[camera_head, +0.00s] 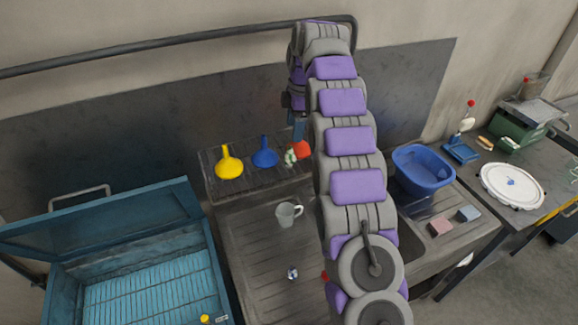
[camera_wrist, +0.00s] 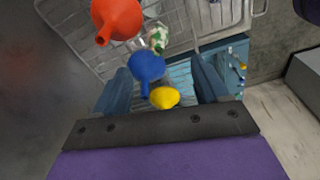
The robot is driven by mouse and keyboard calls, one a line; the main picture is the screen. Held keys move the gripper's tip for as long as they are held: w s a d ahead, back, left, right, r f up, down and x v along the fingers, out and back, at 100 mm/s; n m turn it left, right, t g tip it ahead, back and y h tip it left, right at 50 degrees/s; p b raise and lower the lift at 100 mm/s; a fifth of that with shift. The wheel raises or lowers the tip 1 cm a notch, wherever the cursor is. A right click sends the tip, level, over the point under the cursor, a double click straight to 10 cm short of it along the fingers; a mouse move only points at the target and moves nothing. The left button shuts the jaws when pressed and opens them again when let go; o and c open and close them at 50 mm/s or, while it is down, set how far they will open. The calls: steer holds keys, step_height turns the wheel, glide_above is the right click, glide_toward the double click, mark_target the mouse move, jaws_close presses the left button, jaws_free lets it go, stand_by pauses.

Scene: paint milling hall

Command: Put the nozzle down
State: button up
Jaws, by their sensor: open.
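My gripper (camera_wrist: 160,75) is open, its two blue fingers apart with nothing visibly held between them. In the head view my gripper (camera_head: 298,128) hangs over the wire rack (camera_head: 205,168), partly hidden by my arm. A red funnel (camera_head: 301,150), a blue funnel (camera_head: 265,157) and a yellow funnel (camera_head: 228,165) stand spout up on the rack. In the wrist view the blue funnel (camera_wrist: 146,68) and yellow funnel (camera_wrist: 165,97) show between the fingers, beyond them. The red funnel (camera_wrist: 117,20) is at upper left. I cannot tell which thing is the nozzle.
A white-and-green item (camera_head: 290,156) sits by the red funnel. A mug (camera_head: 287,214) and a small blue-white piece (camera_head: 293,273) are on the drainboard (camera_head: 255,250). A blue basin (camera_head: 423,168) stands right of my arm; an open blue chest (camera_head: 130,225) is at left.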

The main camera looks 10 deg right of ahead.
mark_target(290, 147)
steer(key=shift+a+f+b, duration=0.1)
steer(key=shift+f+b, duration=0.3)
steer(key=shift+f, duration=0.55)
steer(key=shift+a+f+p, duration=0.15)
steer(key=shift+f+p, duration=0.25)
steer(key=shift+f, duration=1.4)
steer(key=shift+w+a+f+p, duration=0.1)
steer(key=shift+a+f+p, duration=0.1)
steer(key=shift+f, duration=0.8)
steer(key=shift+w+a+f+p, duration=0.1)
steer(key=shift+a+f+p, duration=0.05)
steer(key=shift+f, duration=0.8)
steer(key=shift+w+a+f+p, duration=0.1)
steer(key=shift+a+f+p, duration=0.1)
steer(key=shift+f, duration=0.8)
steer(key=c, duration=1.2)
steer(key=shift+r, duration=0.15)
